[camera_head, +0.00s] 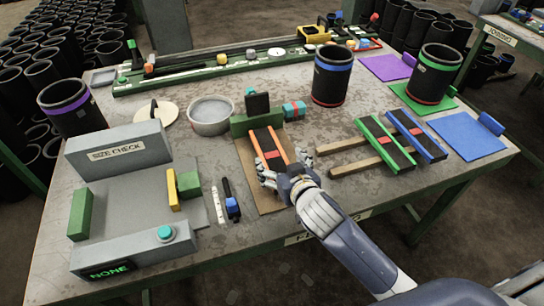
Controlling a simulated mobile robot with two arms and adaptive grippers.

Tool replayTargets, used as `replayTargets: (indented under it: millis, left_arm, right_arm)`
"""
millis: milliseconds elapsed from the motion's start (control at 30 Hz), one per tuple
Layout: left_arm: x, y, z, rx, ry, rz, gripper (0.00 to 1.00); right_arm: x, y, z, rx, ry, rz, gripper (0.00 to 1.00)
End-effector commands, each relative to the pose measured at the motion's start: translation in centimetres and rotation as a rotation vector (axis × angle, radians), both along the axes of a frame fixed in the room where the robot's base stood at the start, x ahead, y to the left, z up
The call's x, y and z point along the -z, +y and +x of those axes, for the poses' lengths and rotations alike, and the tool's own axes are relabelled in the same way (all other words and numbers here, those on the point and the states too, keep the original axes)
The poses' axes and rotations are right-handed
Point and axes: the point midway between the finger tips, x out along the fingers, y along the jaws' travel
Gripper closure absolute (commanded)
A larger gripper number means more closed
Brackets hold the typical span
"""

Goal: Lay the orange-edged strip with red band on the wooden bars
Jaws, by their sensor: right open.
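The dark orange-edged strip (264,140) with a red band (272,154) lies on a brown board in the middle of the table. My right gripper (284,169) is open at the strip's near end, with fingers on either side of it; whether they touch it I cannot tell. Two wooden bars (337,145) lie to the right, running left to right. A green-edged strip (384,143) and a blue-edged strip (415,135), each with a red band, lie across the bars' right part. The bars' left ends are bare. My left gripper is not in view.
A grey size-check station (120,148) stands on the left. A grey bowl (211,114) and a black sleeve with a blue band (332,77) stand behind the strip. Purple, green and blue mats (466,138) lie at the right. Bare tabletop lies between my gripper and the bars.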

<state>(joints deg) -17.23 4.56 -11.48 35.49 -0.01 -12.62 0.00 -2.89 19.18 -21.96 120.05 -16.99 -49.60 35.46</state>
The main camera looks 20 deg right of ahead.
Motion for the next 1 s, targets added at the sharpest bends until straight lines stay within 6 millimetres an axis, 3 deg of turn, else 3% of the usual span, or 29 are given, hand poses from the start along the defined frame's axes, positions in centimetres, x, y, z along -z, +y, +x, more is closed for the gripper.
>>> replayTargets:
  millis: [500,800,1000]
  left_arm:
    - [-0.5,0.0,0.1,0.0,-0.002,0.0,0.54]
    - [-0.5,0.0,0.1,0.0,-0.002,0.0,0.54]
    - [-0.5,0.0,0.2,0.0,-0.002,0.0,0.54]
  right_arm:
    - [2.4,0.5,4.5,-0.001,0.001,0.0,0.18]
    - [2.5,0.5,4.7,-0.001,0.001,0.0,0.18]
    - [2.5,0.5,4.7,-0.001,0.001,0.0,0.64]
